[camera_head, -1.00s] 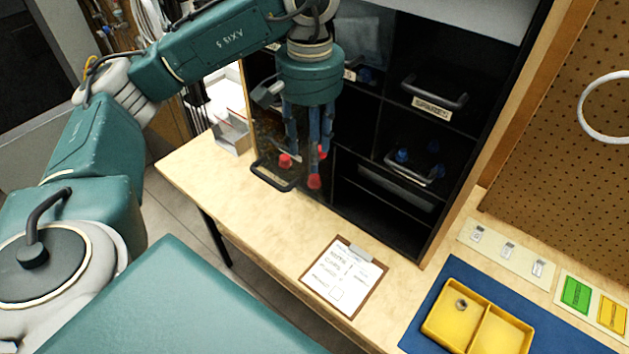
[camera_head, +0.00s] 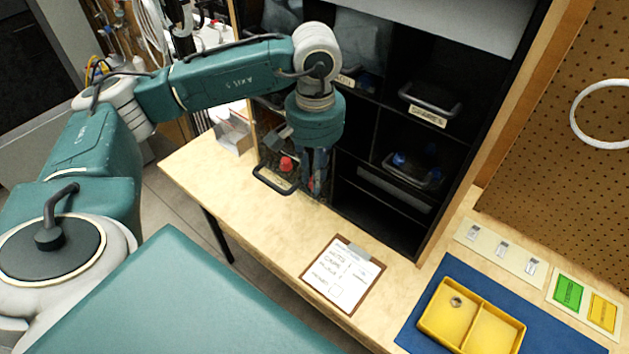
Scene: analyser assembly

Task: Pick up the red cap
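A red cap (camera_head: 286,163) sits in the open bin with a dark front handle, at the lower left of the black shelf unit. My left gripper (camera_head: 315,187) points down at the bin's right side, to the right of this cap and apart from it. Its bluish fingers look close together from this angle. A little red shows at the fingertips; I cannot tell whether it is part of the fingers or another cap between them. My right gripper is not in view.
The black shelf unit (camera_head: 371,137) holds other bins, one with blue parts (camera_head: 399,160). A clipboard (camera_head: 343,274) lies on the wooden table. A yellow two-part tray (camera_head: 495,330) sits on a blue mat (camera_head: 440,277). The table's left front is clear.

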